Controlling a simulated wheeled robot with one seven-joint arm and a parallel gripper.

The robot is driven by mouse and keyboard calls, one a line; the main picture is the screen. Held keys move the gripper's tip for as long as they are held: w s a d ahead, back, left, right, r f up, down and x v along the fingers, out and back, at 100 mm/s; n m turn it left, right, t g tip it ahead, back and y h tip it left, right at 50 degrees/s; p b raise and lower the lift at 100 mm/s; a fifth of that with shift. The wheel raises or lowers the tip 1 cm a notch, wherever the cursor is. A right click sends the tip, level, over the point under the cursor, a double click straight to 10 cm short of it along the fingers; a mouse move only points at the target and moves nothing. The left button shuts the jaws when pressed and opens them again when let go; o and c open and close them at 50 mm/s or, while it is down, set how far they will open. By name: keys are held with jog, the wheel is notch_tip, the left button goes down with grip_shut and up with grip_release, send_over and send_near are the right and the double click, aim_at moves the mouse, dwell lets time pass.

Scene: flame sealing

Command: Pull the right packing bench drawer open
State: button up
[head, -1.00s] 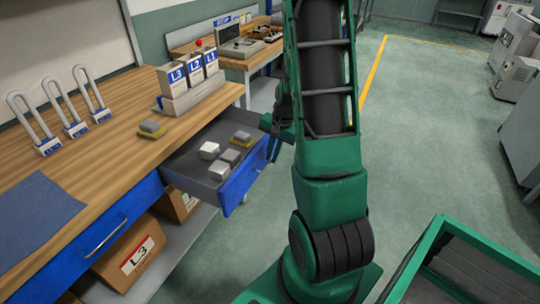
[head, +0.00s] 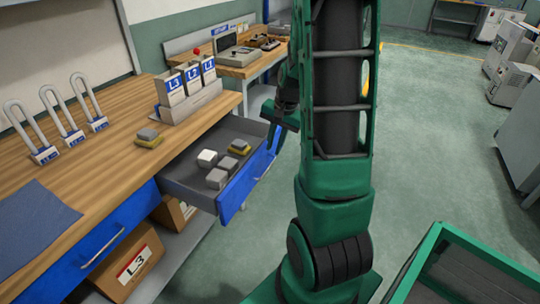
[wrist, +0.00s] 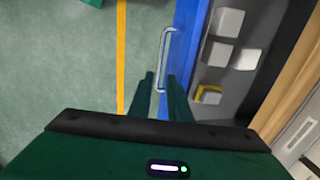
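The right packing bench drawer (head: 238,190) has a blue front and stands pulled out from the wooden bench, with small white, grey and yellow blocks inside. Its pale bar handle (wrist: 163,58) shows in the wrist view on the blue front. In the head view my gripper (head: 275,138) is at the drawer front's far end, partly hidden by my arm.
The bench top (head: 110,160) holds padlocks, labelled boxes in a rack and a blue mat (head: 35,222). A closed blue drawer (head: 100,245) is at the left. A green-framed bin (head: 440,270) is at the lower right. Grey floor (head: 430,150) lies open right of my arm.

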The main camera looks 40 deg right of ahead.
jog(key=shift+s+d+r, duration=0.1)
jog(key=shift+s+r, duration=0.05)
jog(key=shift+r, duration=0.5)
jog(key=shift+s+r, duration=0.1)
jog(key=shift+r, duration=0.55)
jog(key=s+a+r+n, duration=0.2)
jog(key=s+a, duration=0.2)
jog(key=s, duration=0.2)
jog(key=s+a+r+n+g, duration=0.1)
jog(key=s+a+r+n, duration=0.2)
jog(key=s, duration=0.4)
jog(key=s+a+r+n+g, duration=0.1)
jog(key=s+a+r+n, duration=0.1)
jog(key=s+a, duration=0.4)
jog(key=shift+s+r+n+h, duration=0.3)
jog(key=shift+s+r, duration=0.25)
jog(key=shift+r, duration=0.2)
jog(key=shift+a, duration=0.1)
jog(key=shift+w+f, duration=0.25)
jog(key=shift+w, duration=0.4)
